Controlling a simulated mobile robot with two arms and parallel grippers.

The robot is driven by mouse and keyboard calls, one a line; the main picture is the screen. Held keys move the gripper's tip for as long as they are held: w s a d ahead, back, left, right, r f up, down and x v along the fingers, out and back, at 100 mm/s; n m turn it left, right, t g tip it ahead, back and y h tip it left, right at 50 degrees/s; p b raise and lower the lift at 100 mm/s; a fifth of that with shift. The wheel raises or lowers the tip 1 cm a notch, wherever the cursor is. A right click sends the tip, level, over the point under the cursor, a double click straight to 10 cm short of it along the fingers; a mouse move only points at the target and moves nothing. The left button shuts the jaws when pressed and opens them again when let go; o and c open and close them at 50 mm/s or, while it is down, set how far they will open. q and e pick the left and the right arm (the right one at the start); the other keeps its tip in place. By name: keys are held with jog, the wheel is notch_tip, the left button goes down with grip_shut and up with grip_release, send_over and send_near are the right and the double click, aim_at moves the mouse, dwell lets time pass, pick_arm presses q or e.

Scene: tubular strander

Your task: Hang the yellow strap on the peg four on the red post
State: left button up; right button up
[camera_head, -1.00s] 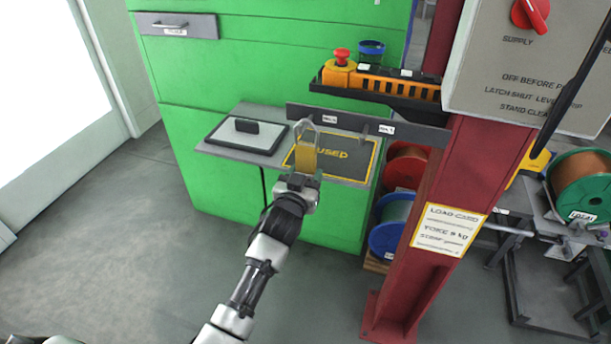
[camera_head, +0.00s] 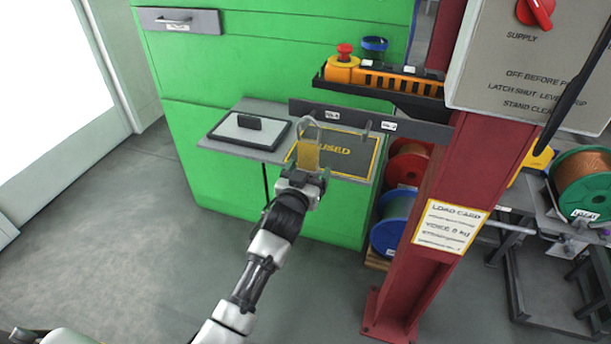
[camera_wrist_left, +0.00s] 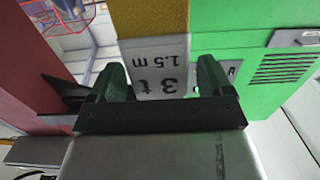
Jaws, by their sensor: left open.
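The yellow strap (camera_head: 308,156) hangs upright with a grey loop at its top, at the left peg of the dark bar (camera_head: 345,116) on the red post (camera_head: 432,205). The loop hides that peg, so I cannot tell exactly how it sits. A second peg (camera_head: 369,127) sticks out bare further right, by a small label (camera_head: 389,126). My left gripper (camera_head: 304,180) is open just below the strap. My right gripper is out of view.
A shelf (camera_head: 224,145) with a framed pad stands behind the strap, against the green cabinet (camera_head: 190,70). An orange-and-black ledge (camera_head: 385,88) with a red button sits above the bar. A grey switch box (camera_head: 520,60) is at the upper right. Spools stand behind the post.

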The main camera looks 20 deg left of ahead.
pick_arm(q)
jog(key=s, duration=1.1)
jog(key=s+f+m+g+p, duration=0.1)
jog(key=s+f+g, duration=0.25)
jog(key=f, duration=0.75)
jog(key=s+f+g, duration=0.3)
jog(key=s+f, duration=0.2)
jog(key=f, duration=0.6)
jog(key=s+f+m+g+p, duration=0.1)
jog(key=s+f+g, duration=0.25)
jog(key=f, duration=0.75)
jog(key=s+a+f+g, duration=0.2)
jog(key=s+f, duration=0.3)
jog(key=s, duration=0.5)
jog(key=s+a+f+g+p, duration=0.1)
jog(key=s+f, duration=0.4)
jog(key=s, duration=0.6)
jog(key=s+a+f+g, duration=0.3)
jog(key=s+f+g, duration=0.1)
jog(key=s, duration=0.7)
jog(key=shift+s+a+f+y+p, duration=0.15)
jog(key=shift+a+f+y+p, duration=0.2)
jog(key=shift+f, duration=0.25)
